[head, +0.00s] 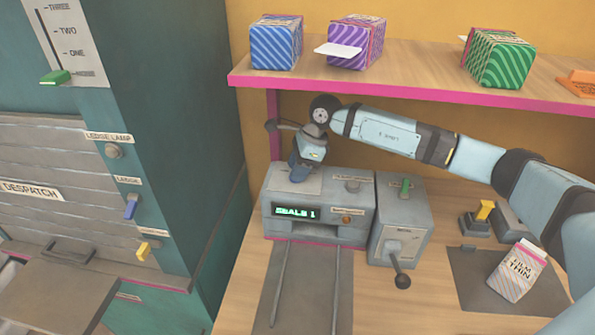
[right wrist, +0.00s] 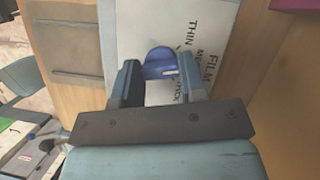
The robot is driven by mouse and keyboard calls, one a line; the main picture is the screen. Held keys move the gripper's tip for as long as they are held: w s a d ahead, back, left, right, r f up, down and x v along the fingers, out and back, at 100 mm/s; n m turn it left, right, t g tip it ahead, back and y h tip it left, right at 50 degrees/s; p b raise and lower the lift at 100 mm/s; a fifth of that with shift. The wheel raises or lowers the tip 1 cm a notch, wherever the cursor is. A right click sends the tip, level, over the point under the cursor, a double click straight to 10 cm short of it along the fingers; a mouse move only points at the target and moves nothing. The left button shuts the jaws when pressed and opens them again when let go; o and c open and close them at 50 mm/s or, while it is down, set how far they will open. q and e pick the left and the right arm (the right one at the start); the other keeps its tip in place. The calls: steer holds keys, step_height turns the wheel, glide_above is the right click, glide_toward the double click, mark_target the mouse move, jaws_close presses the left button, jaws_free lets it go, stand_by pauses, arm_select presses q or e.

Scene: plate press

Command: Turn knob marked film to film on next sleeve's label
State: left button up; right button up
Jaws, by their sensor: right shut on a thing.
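The blue film knob (right wrist: 160,62) sits on a pale plate with the words FILM, THIN and others (right wrist: 200,50), partly hidden. A white pointer mark on the knob points right in the right wrist view; I cannot tell which word it meets. My right gripper (right wrist: 158,76) is shut on the knob. In the head view my right gripper (head: 298,170) reaches down onto the left top of the grey press (head: 322,235), hiding the knob. A sleeve (head: 515,274) with a label reading FILM THIN stands tilted on a dark mat at the right. My left gripper is not in view.
The press display (head: 296,212) reads SEALS 1. A grey box (head: 398,220) with a green switch and a lever stands beside the press. Blue (head: 275,43), purple (head: 355,43) and green (head: 498,58) striped packets stand on the shelf above. A teal cabinet (head: 170,130) is at the left.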

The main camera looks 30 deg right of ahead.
steer(key=m+b, duration=0.1)
steer(key=m, duration=0.1)
steer(key=m+t+h+b, duration=0.1)
steer(key=m, duration=0.1)
steer(key=shift+s+f+m, duration=0.1)
steer(key=shift+f+m, duration=0.05)
steer(key=shift+m, duration=0.15)
steer(key=shift+a+m+t+h+b, duration=0.1)
steer(key=shift+m+t+h+b, duration=0.2)
steer(key=shift+m+t+b, duration=0.45)
steer(key=m+b, duration=0.1)
steer(key=m, duration=0.2)
steer(key=shift+h, duration=0.4)
steer(key=shift+a+m+h+b, duration=0.1)
steer(key=shift+m+h+b, duration=0.4)
steer(key=shift+m, duration=0.65)
steer(key=shift+m+b, duration=0.45)
steer(key=shift+m, duration=0.25)
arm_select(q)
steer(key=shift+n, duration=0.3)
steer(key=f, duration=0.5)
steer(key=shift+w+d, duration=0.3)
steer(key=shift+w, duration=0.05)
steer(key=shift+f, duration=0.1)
arm_select(e)
steer(key=shift+m+h, duration=0.3)
